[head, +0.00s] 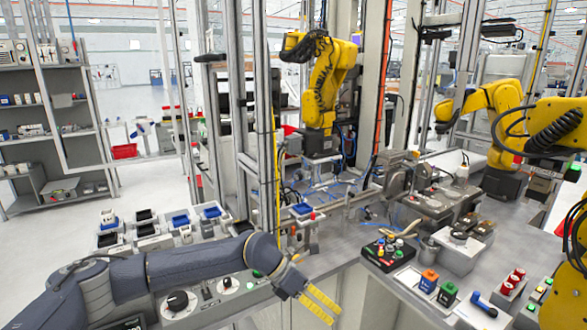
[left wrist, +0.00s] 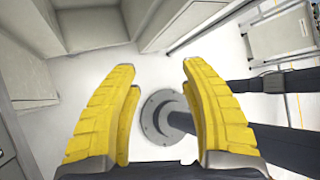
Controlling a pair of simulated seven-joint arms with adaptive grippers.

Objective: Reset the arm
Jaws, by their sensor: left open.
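My left arm (head: 190,262) reaches in from the lower left of the head view, over the front of the workbench. My left gripper (head: 333,314) has yellow fingers and points down and to the right, past the bench's front edge. In the left wrist view the two yellow fingers (left wrist: 157,66) stand wide apart with nothing between them. Pale floor and cabinet sides lie beyond the fingers. My right gripper does not show in either view.
A grey control panel (head: 195,303) with knobs lies under my left arm. Small bins (head: 180,219) stand behind it. A black tray (head: 388,254) with coloured parts and several button boxes (head: 429,281) are to the right. Yellow industrial arms (head: 325,85) stand behind. A shelf (head: 50,115) is far left.

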